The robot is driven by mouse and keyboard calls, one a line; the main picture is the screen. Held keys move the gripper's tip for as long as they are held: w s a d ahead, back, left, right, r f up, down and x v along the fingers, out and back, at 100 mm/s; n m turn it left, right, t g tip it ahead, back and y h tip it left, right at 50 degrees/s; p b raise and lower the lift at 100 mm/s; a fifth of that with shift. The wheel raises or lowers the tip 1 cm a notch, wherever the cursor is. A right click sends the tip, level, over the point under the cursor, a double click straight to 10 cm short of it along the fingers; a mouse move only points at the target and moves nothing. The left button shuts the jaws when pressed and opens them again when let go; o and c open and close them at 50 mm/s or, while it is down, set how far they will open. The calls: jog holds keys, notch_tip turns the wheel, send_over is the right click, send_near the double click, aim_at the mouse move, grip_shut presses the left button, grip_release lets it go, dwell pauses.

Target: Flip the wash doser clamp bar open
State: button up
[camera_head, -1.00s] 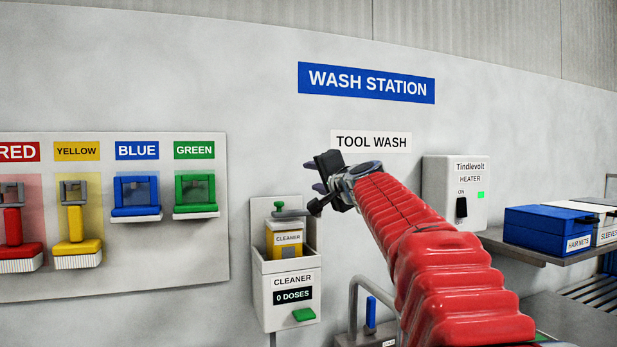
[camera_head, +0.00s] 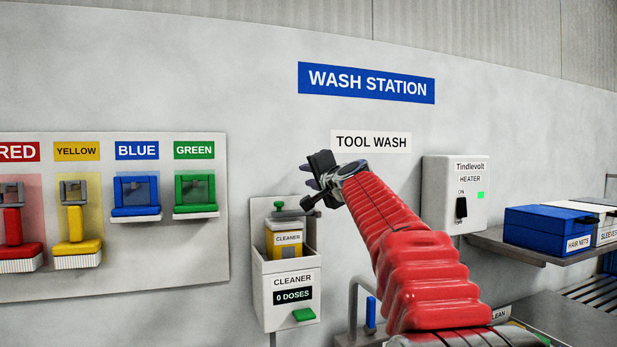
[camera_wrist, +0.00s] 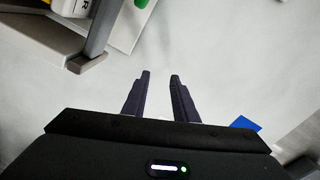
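The wash doser (camera_head: 286,270) is a pale wall box marked CLEANER, its display reading 0 DOSES. A yellow cleaner cartridge (camera_head: 283,239) sits in it. The grey clamp bar (camera_head: 291,213) lies about level across the top of the cartridge, below a green knob (camera_head: 279,205). My gripper (camera_head: 311,176) is above and right of the bar, apart from it. In the wrist view its two dark fingers (camera_wrist: 158,75) are spread with only wall between them. Grey doser parts (camera_wrist: 95,40) show at the upper left there; I cannot tell which is the bar.
A rack of coloured brushes (camera_head: 110,285) hangs to the left. A heater box (camera_head: 456,192) and a shelf with a blue hair-net box (camera_head: 545,228) are to the right. A grey tap pipe (camera_head: 354,300) stands below my arm.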

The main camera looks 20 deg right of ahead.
grip_shut()
dwell(1.0)
jog(key=shift+o, duration=1.9)
grip_release()
jog(key=shift+s, duration=0.1)
jog(key=s, duration=1.3)
jog(key=shift+s, duration=0.3)
